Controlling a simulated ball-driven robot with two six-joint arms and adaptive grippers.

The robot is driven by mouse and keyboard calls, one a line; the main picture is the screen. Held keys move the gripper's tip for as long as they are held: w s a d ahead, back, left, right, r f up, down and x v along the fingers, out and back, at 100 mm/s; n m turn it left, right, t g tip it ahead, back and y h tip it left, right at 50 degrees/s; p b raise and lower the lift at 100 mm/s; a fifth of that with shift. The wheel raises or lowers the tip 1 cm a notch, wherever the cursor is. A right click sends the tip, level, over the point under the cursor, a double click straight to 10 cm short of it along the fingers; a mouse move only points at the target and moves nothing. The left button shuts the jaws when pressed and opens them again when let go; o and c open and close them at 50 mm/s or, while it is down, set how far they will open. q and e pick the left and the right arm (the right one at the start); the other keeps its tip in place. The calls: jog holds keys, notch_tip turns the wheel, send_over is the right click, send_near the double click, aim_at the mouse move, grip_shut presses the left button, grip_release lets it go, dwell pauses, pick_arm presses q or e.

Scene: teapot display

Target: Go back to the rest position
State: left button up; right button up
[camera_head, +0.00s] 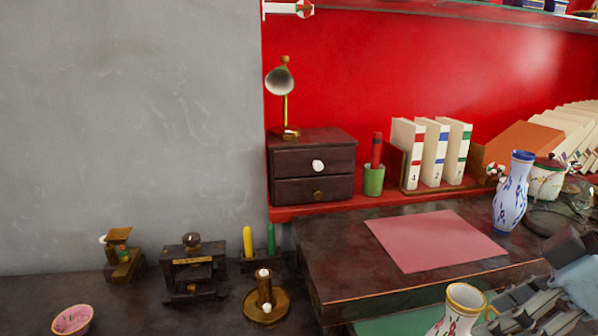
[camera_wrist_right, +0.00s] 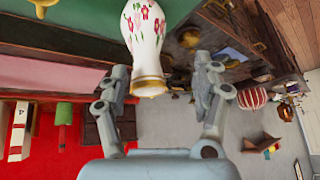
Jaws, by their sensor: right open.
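My right gripper (camera_head: 515,300) is at the lower right in the head view, next to a white floral jug (camera_head: 455,318) with a gold rim and handle. In the right wrist view, my right gripper (camera_wrist_right: 160,70) is open and empty. The jug (camera_wrist_right: 146,38) appears upside down there, its rim end between the spread fingers. A clear gap shows to the right finger and only a narrow one to the left, so I cannot tell about contact on that side. The jug's base is cut off in both views. My left gripper is not in view.
A blue-and-white vase (camera_head: 511,192) stands right of a pink sheet (camera_head: 435,240) on the dark desk (camera_head: 340,265). A small drawer chest (camera_head: 312,165) with a lamp, a green cup (camera_head: 374,181) and upright books (camera_head: 432,152) line the back. A candle holder (camera_head: 265,300) stands lower left.

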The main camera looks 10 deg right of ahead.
jog(key=s+a+f+m+g+h, duration=0.1)
jog(key=s+f+m+h, duration=0.7)
jog(key=s, duration=0.5)
notch_tip(320, 180, down, 27)
jog(key=s+d+g+y, duration=0.1)
jog(key=s+d+y, duration=0.1)
jog(key=d, duration=0.1)
jog(key=s+f+g+b, duration=0.1)
jog(key=s+f, duration=1.4)
jog(key=s, duration=0.2)
jog(key=shift+s+d+f+g, duration=0.25)
jog(key=shift+s+f+g, duration=0.05)
jog(key=shift+s+f, duration=0.1)
